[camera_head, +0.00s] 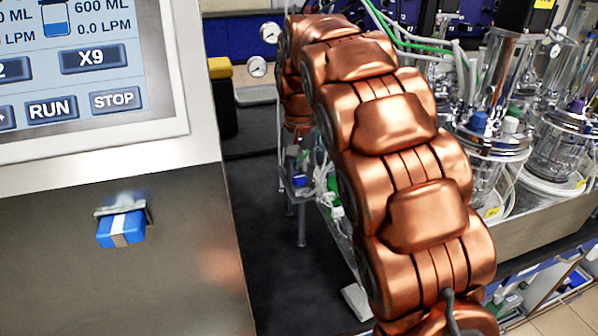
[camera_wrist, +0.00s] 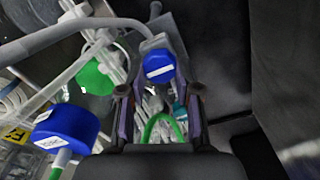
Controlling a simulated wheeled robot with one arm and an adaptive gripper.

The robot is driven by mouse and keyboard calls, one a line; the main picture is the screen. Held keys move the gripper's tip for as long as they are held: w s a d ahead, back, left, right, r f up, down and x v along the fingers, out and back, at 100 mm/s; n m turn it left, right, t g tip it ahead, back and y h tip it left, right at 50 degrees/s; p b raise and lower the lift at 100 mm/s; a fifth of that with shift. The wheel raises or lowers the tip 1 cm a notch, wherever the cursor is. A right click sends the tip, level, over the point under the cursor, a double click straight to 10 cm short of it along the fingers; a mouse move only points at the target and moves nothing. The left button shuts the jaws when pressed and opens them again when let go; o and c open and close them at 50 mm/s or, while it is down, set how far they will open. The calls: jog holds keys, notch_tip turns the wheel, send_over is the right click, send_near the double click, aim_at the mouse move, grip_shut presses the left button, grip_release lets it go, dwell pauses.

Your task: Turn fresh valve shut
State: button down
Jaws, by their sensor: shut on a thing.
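In the wrist view, my gripper (camera_wrist: 159,90) has one finger on each side of a blue valve knob (camera_wrist: 159,66) with a white mark, which I take to be the fresh valve. The knob sits on a grey fitting between and just beyond the fingertips. My gripper is shut on it, though the contact itself is hard to see. A green loop of tube (camera_wrist: 160,126) shows between the fingers, nearer the palm.
A larger blue knob (camera_wrist: 66,128) and a green round part (camera_wrist: 91,77) lie left of my gripper, with tubes around them. Glass reactor vessels (camera_head: 487,150) stand right of my arm. A control cabinet (camera_head: 110,280) with a blue-and-white handle (camera_head: 121,229) stands at left.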

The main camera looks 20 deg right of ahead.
aim_at(299, 176)
dwell(0.3)
jog(key=c, duration=0.8)
grip_release()
jog(key=shift+r, duration=0.15)
jog(key=shift+r, duration=3.6)
